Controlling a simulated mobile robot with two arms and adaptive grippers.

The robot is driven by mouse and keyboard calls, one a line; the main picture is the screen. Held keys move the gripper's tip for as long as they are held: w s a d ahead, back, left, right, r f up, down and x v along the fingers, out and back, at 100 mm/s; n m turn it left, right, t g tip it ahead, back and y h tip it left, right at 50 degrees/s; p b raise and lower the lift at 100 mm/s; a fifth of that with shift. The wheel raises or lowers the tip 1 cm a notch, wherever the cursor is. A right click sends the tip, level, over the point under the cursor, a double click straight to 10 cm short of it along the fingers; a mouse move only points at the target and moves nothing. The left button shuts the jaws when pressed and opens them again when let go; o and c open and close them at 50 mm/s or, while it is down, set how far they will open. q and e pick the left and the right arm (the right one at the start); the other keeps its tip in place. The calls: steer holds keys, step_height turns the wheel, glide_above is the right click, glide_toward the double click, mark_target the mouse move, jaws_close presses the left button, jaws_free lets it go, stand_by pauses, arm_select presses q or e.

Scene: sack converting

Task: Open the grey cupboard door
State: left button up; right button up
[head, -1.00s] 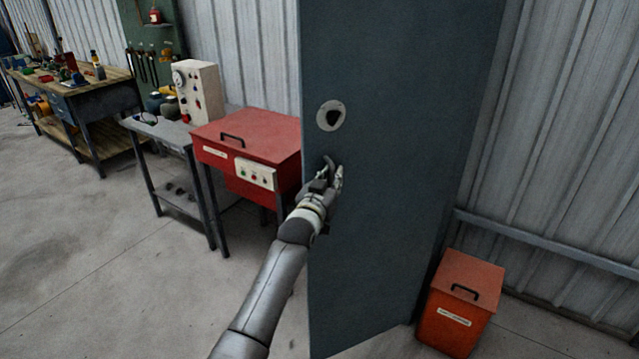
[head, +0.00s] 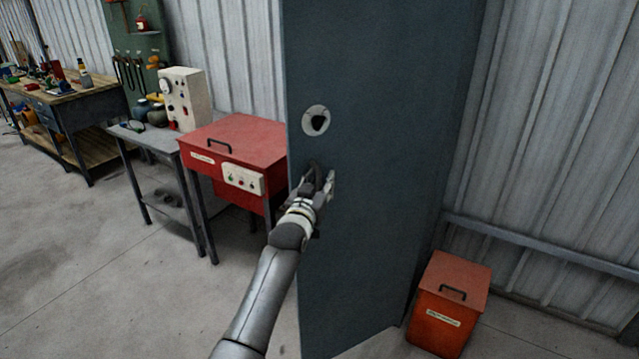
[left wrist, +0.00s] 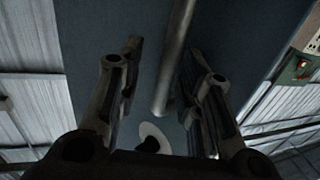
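The grey cupboard door (head: 385,150) stands tall in the middle of the head view. A round pale plate with a dark centre (head: 317,121) is on it near its left edge, and it also shows in the left wrist view (left wrist: 152,138). My left gripper (head: 318,185) is at the door just below this plate. In the left wrist view my left gripper (left wrist: 160,85) has its fingers apart, with a grey handle bar (left wrist: 176,55) between them, nearer the right finger. A gap shows on the bar's left side. My right gripper is not in view.
A red lidded box on legs (head: 235,140) stands left of the door, beside a grey table (head: 150,137) with a gauge box. A workbench is farther left. An orange bin (head: 450,300) stands on the floor right of the door. Floor at lower left is clear.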

arm_select(q)
steer(key=shift+s+a+f, duration=0.15)
steer(key=shift+s+a, duration=0.05)
steer(key=shift+s, duration=0.45)
steer(key=v, duration=1)
steer(key=shift+s, duration=0.3)
